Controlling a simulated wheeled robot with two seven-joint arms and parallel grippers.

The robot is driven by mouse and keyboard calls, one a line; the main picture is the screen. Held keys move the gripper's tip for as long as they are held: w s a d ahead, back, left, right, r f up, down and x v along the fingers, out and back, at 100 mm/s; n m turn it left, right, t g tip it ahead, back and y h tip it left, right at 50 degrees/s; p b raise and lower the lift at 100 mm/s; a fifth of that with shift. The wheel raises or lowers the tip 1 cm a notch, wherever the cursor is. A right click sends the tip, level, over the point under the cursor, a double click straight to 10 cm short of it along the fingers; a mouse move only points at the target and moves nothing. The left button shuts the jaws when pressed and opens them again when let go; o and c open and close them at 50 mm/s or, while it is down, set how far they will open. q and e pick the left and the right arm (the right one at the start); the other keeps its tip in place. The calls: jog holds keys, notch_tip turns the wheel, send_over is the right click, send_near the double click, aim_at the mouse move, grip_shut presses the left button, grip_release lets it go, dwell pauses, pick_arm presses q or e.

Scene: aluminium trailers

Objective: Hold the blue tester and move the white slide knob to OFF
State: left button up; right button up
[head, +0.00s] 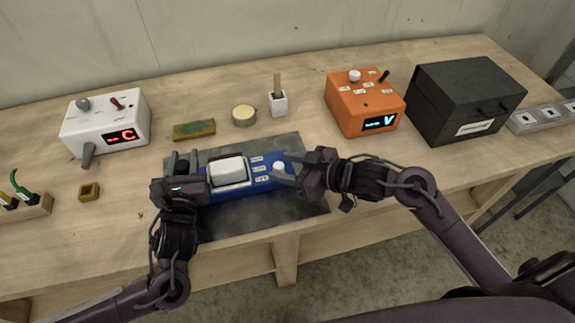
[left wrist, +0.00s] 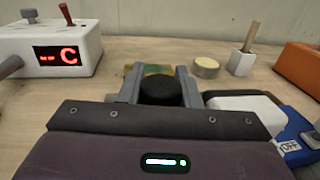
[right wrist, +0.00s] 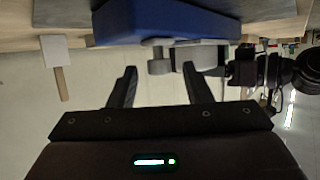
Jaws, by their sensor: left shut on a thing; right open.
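The blue tester (head: 245,187) lies on the dark mat with a white block (head: 228,171) on its left part and small labels on its right part. The white slide knob (head: 279,167) is right of the labels; its exact setting is unclear. My left gripper (head: 183,163) is at the tester's left end. In the left wrist view its fingers (left wrist: 156,82) are shut on a black rounded part (left wrist: 170,92), and an OFF label (left wrist: 290,147) shows on the tester. My right gripper (head: 290,173) is open beside the knob. The right wrist view shows its spread, empty fingers (right wrist: 160,85) below the tester (right wrist: 180,20).
A white box with a red display (head: 107,125) stands left, an orange box (head: 365,100) and a black case (head: 467,90) right. A green board (head: 194,130), a round tin (head: 244,115) and a white holder (head: 278,103) are behind the dark mat (head: 250,218).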

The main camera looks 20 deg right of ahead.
jog(key=v, duration=1.2)
jog(key=shift+f, duration=0.1)
pick_arm(q)
jog(key=o, duration=1.2)
